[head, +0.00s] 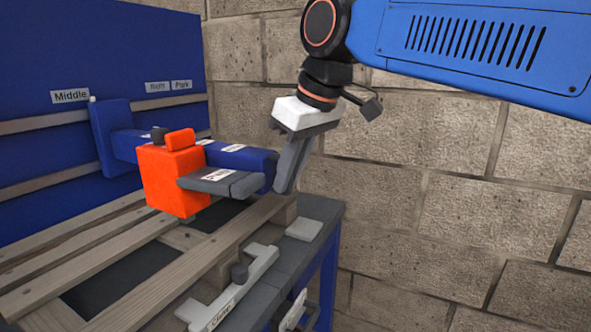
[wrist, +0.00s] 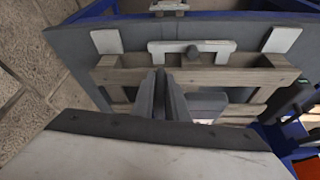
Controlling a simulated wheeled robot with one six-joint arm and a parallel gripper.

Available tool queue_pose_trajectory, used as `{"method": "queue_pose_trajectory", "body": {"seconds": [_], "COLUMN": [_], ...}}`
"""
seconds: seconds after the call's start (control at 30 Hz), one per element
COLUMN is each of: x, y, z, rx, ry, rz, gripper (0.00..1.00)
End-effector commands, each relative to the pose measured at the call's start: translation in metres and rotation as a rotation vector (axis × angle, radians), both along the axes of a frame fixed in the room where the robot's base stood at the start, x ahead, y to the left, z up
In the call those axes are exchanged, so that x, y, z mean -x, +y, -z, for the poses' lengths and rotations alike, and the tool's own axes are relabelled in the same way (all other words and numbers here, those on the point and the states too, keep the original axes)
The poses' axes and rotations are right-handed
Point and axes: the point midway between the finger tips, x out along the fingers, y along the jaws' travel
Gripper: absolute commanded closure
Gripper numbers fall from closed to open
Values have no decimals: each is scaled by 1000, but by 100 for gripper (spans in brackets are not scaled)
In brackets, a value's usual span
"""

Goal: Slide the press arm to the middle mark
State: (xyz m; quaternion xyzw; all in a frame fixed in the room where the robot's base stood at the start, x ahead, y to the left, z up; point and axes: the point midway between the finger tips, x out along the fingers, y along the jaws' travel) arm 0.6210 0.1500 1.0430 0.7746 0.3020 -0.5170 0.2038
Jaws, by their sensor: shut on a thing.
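The blue press arm (head: 235,157) reaches out from its upright blue carriage (head: 110,137) on the backboard. A small white pointer (head: 92,99) tops the carriage, just right of the "Middle" label (head: 70,96). An orange block (head: 172,180) sits on the arm. My gripper (head: 290,168) points down at the arm's free right end. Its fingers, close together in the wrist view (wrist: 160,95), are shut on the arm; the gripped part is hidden.
"Right" (head: 158,87) and "Park" (head: 181,85) labels are farther right on the backboard (head: 120,40). A slatted wooden pallet (head: 90,250) lies below the arm. A pale clamp (head: 235,290) with a dark knob is at its near edge. A block wall (head: 450,180) stands to the right.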

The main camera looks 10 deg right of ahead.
Motion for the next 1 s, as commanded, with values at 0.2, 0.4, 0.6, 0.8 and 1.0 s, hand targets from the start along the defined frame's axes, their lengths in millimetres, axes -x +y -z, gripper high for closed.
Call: {"method": "queue_pose_trajectory", "body": {"seconds": [0.2, 0.4, 0.6, 0.8, 1.0], "x": [5, 5, 5, 5, 6], "y": [3, 3, 3, 3, 2], "z": [-1, -1, -1, -1, -4], "rx": [0, 0, 0, 0, -1], "ry": [-2, -2, -2, -1, -1], "rz": [-1, -1, -1, -1, 0], "gripper": [100, 100, 70, 69, 69]}}
